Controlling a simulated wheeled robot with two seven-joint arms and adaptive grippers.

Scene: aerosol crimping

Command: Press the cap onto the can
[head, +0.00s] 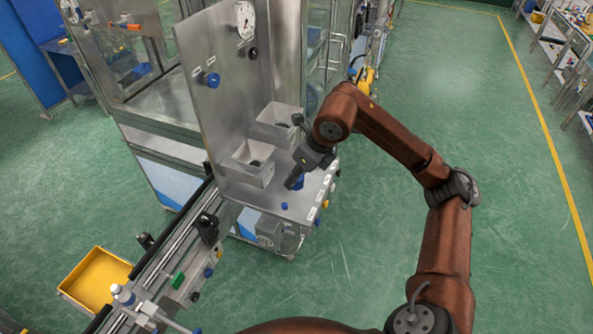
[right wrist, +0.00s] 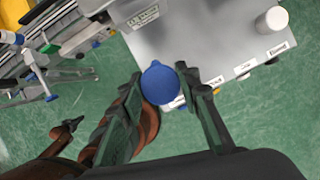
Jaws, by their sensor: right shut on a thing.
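A round blue cap (right wrist: 160,83) with a small tab on its rim sits between the fingers of my right gripper (right wrist: 160,74) in the right wrist view. The right gripper is shut on it. A smaller blue piece (head: 285,206) is on the bench near the gripper.
The steel bench (head: 262,195) carries two grey bins (head: 252,172) behind the gripper and an upright panel (head: 222,62). A rail (head: 175,255) and yellow tray (head: 97,277) are at left. Green floor lies right.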

